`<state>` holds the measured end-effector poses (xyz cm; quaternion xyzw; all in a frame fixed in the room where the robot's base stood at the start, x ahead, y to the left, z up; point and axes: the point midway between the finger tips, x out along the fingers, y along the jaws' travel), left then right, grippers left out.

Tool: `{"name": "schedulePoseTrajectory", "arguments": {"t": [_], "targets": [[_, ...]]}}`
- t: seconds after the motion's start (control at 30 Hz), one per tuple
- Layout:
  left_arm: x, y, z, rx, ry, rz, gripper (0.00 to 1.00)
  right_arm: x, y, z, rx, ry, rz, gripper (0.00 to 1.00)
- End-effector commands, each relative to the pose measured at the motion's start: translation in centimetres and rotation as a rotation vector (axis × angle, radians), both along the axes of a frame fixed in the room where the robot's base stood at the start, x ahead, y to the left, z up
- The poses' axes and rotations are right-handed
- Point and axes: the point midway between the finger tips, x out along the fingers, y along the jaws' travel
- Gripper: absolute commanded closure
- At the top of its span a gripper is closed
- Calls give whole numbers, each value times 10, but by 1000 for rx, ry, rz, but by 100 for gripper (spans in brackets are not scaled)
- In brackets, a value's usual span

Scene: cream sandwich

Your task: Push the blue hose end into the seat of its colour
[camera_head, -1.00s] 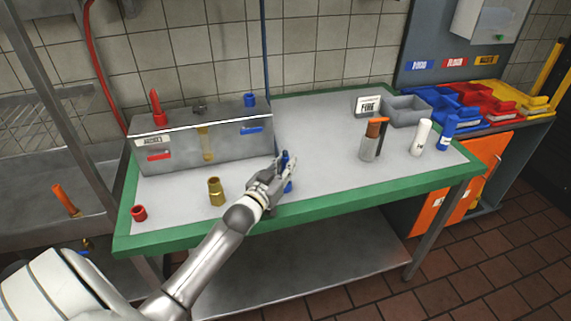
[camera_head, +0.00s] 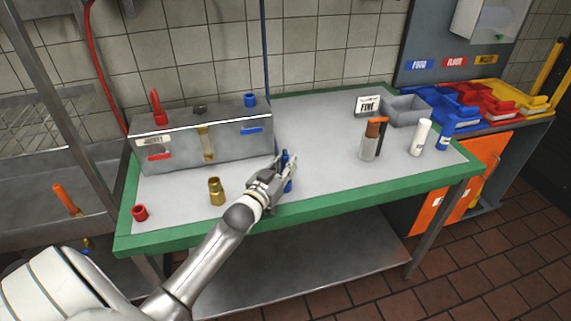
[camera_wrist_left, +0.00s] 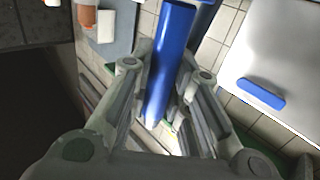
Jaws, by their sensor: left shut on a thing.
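My left gripper (camera_head: 283,174) is shut on the blue hose end (camera_head: 287,160) and holds it upright over the front middle of the table. In the left wrist view the blue hose end (camera_wrist_left: 172,60) stands between the fingers (camera_wrist_left: 160,105). A blue cylindrical fitting (camera_head: 250,100) sits on top of the right end of the grey metal box (camera_head: 228,142), behind and left of the gripper. A blue label (camera_head: 251,130) is on the box front below it. Whether this fitting is the blue seat, I cannot tell. My right gripper is not in view.
A red fitting (camera_head: 156,106) stands on the box's left end. A brass fitting (camera_head: 216,191) and a red ring (camera_head: 140,212) are on the table left of the gripper. A brown-topped bottle (camera_head: 370,141) and a white bottle (camera_head: 420,138) stand right. The table between is clear.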

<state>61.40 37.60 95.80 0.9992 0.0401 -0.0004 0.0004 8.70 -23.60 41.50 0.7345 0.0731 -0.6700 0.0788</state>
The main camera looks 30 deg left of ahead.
Motion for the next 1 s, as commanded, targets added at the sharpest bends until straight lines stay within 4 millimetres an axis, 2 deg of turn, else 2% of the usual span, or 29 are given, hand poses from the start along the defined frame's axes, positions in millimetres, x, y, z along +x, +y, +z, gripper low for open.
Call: {"name": "schedulePoseTrajectory", "arguments": {"t": [1.0], "targets": [[0,0,1,0,-1,0,100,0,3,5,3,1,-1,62]]}}
